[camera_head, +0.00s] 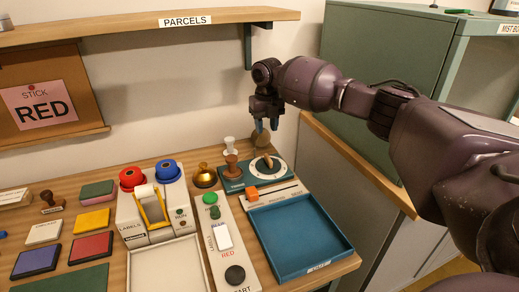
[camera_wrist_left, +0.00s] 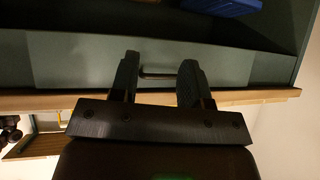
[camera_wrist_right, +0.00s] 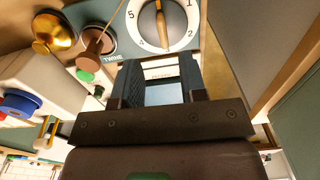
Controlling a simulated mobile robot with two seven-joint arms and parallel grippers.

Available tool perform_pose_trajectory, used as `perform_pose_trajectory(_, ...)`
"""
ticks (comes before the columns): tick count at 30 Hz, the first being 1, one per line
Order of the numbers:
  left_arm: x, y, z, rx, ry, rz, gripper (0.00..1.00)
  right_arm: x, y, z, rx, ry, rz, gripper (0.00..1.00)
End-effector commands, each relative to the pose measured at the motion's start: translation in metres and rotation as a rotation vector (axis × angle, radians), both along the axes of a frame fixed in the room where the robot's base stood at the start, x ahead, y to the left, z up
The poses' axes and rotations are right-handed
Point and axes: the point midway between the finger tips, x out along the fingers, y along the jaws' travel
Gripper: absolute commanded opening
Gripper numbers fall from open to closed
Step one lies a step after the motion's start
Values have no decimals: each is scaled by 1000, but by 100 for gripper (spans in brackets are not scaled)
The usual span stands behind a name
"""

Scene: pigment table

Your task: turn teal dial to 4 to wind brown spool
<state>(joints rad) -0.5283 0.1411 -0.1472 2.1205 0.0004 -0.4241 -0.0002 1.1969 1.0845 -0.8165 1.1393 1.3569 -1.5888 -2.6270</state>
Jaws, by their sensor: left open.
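The teal dial unit (camera_head: 250,180) stands at the back right of the table, with a white numbered dial and a wooden pointer bar (camera_head: 265,161). In the right wrist view the dial (camera_wrist_right: 178,38) is cut off at the top; its bar (camera_wrist_right: 161,25) lies nearly along the picture's vertical, and its set number is unclear. The brown spool (camera_head: 232,163) stands left of the dial, also in the right wrist view (camera_wrist_right: 97,42). My right gripper (camera_head: 267,125) is open, empty, above and behind the dial. My left gripper (camera_wrist_left: 155,80) is open by a grey drawer front.
A brass bell (camera_head: 204,178), a label dispenser (camera_head: 140,215) and a button panel (camera_head: 222,240) stand left of the dial. A blue tray (camera_head: 298,240) lies in front. A shelf (camera_head: 130,25) and a green cabinet (camera_head: 390,80) flank my right arm.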

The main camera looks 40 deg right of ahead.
Motion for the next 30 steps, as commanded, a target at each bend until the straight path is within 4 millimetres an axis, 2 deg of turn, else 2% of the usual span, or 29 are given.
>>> perform_pose_trajectory(7,-17,5,-16,10,46,0,43,-1,0,-35,-1,9,-1,39)
perform_pose_trajectory(18,-8,5,-16,16,32,-13,43,-1,0,-93,0,6,-2,39)
perform_pose_trajectory(24,-4,4,-14,12,21,-12,43,-1,0,-106,0,4,-2,39)
perform_pose_trajectory(30,-5,3,-15,9,25,-7,43,0,0,-108,1,2,-1,39)
